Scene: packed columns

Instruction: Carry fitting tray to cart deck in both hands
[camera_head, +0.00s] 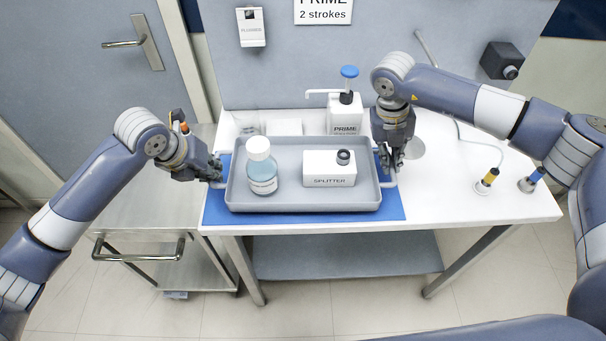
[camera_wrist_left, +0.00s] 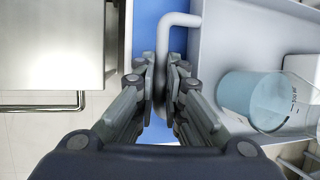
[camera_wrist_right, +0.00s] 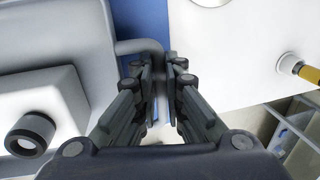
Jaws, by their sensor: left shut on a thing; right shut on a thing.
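The grey fitting tray (camera_head: 300,200) sits over a blue mat (camera_head: 395,212) on the white table. In it stand a bottle of light-blue liquid with a white cap (camera_head: 261,172) and a white box labelled SPLITTER (camera_head: 329,172). My left gripper (camera_head: 218,178) is shut on the tray's left handle, which shows in the left wrist view (camera_wrist_left: 180,20). My right gripper (camera_head: 390,172) is shut on the right handle, which shows in the right wrist view (camera_wrist_right: 135,46). The metal cart deck (camera_head: 150,195) is left of the table. I cannot tell if the tray touches the mat.
A pump bottle labelled PRIME (camera_head: 345,115) stands behind the tray. Yellow-banded (camera_head: 489,178) and blue-banded (camera_head: 532,180) connectors stand at the table's right. The cart's handle bar (camera_head: 138,256) juts out at its front. The visible deck is clear.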

